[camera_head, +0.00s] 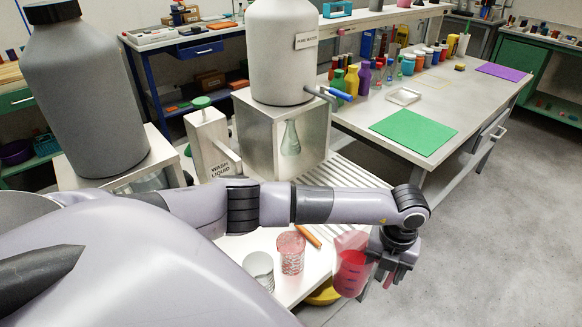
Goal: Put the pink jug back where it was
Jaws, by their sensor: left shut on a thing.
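The pink jug (349,274), translucent red-pink with dark markings, is at the lower middle, beside the front right edge of the white sink bench. My left gripper (378,266) is shut on it from the right, and the jug looks roughly upright. Whether its base touches anything cannot be told. My left forearm crosses the view from the left and hides part of the bench. My right gripper is not in view.
A pink patterned beaker (290,254) and a clear beaker (259,270) stand on the bench. An orange stick (308,236) lies behind them. A yellow basin (323,293) sits below the edge. A green mat (413,132) lies on the right table.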

